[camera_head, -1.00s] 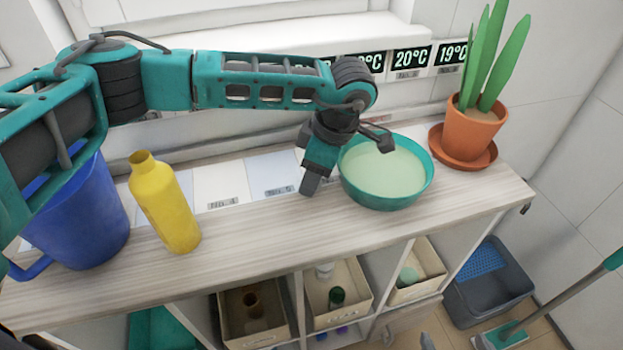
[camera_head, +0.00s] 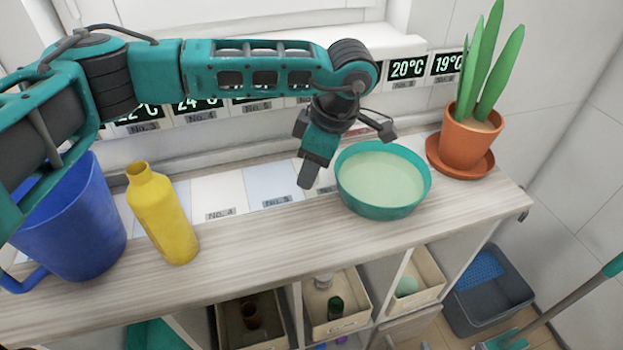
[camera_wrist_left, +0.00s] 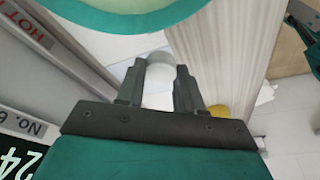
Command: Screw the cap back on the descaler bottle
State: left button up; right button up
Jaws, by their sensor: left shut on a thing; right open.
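The yellow descaler bottle (camera_head: 165,217) stands upright and uncapped on the cart top, left of centre in the head view. A small bit of yellow, likely the bottle (camera_wrist_left: 218,111), shows beyond the fingers in the left wrist view. My left gripper (camera_head: 306,180) points down beside the green bowl, well to the right of the bottle. In the left wrist view its fingers (camera_wrist_left: 160,88) are shut on a small pale white round thing, which looks like the cap (camera_wrist_left: 160,74). In the head view I cannot make out the cap.
A green bowl (camera_head: 345,193) of pale liquid is close right of the gripper. A potted plant (camera_head: 470,135) stands further right. A blue bucket (camera_head: 75,225) stands left of the bottle. Temperature signs line the wall. The top between bottle and bowl is clear.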

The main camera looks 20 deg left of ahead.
pick_arm(q)
notch_tip(320, 180, up, 16)
dwell(0.5)
jog(key=s+a+f+m+t+h, duration=0.1)
jog(key=a+f+m, duration=0.1)
jog(key=f+m, duration=0.2)
jog(key=s+a+f+m+t+h, duration=0.1)
jog(key=s+f+m, duration=0.1)
jog(key=f+m, duration=0.3)
jog(key=s+a+f+m+t+h, duration=0.1)
jog(key=s+a+f+m, duration=0.1)
jog(key=f+m, duration=0.3)
jog(key=shift+s+a+f+m, duration=0.1)
jog(key=shift+s+a+m, duration=0.1)
jog(key=shift+m, duration=0.55)
jog(key=shift+s+a+f+m, duration=0.1)
jog(key=shift+a+m, duration=0.05)
jog(key=shift+m, duration=0.6)
jog(key=shift+s+f+m, duration=0.2)
jog(key=shift+m, duration=0.3)
